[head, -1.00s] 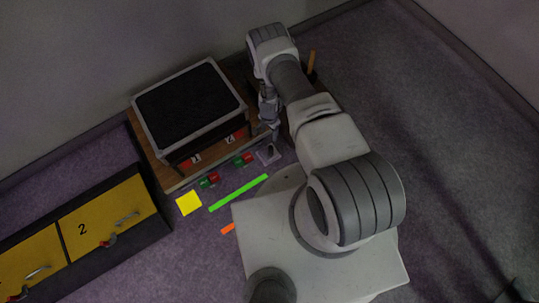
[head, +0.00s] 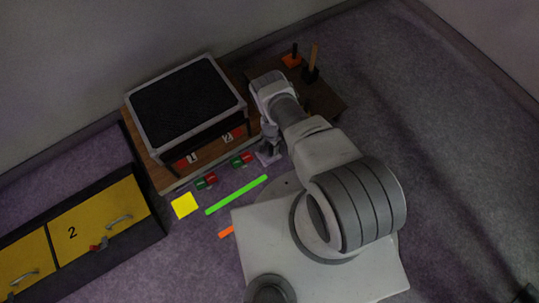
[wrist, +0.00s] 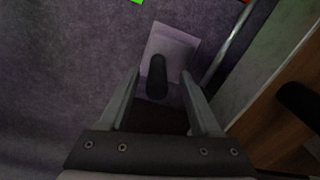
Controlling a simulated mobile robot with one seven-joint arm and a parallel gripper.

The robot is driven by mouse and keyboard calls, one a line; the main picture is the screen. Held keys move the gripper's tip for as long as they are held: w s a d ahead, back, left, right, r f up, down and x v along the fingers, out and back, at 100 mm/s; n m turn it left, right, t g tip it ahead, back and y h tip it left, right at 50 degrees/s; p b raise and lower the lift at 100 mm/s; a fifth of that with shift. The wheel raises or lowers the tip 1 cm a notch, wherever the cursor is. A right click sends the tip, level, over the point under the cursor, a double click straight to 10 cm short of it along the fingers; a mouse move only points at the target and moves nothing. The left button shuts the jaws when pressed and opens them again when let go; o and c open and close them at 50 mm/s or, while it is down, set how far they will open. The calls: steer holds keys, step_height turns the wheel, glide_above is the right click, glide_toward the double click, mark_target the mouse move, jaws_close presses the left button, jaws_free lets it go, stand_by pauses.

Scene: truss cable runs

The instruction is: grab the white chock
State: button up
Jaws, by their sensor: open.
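The white chock (wrist: 180,42) shows in the wrist view as a pale, lilac-tinted flat block on the floor with a dark upright grip (wrist: 157,78) on it. In the head view the chock (head: 266,159) is a small pale patch beside the wooden platform's front edge, partly covered by my gripper. My gripper (wrist: 159,74) is open. In the wrist view its two fingers appear on either side of the dark grip, with gaps visible; how far down they reach I cannot tell. My gripper (head: 270,148) is above the chock in the head view.
A wooden platform (head: 158,178) with a black-topped box (head: 185,97) stands beside the chock. Red and green pieces (head: 241,159), a green strip (head: 236,195) and a yellow square (head: 184,205) lie in front. A yellow-fronted drawer unit (head: 97,222) is at left. Floor at right is clear.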

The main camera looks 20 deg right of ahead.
step_height(320, 180, down, 4)
steer(key=shift+s+d+r+b, duration=0.15)
steer(key=shift+r+b, duration=0.1)
steer(key=shift+b, duration=0.4)
jaws_close()
steer(key=shift+r, duration=0.1)
stand_by(0.8)
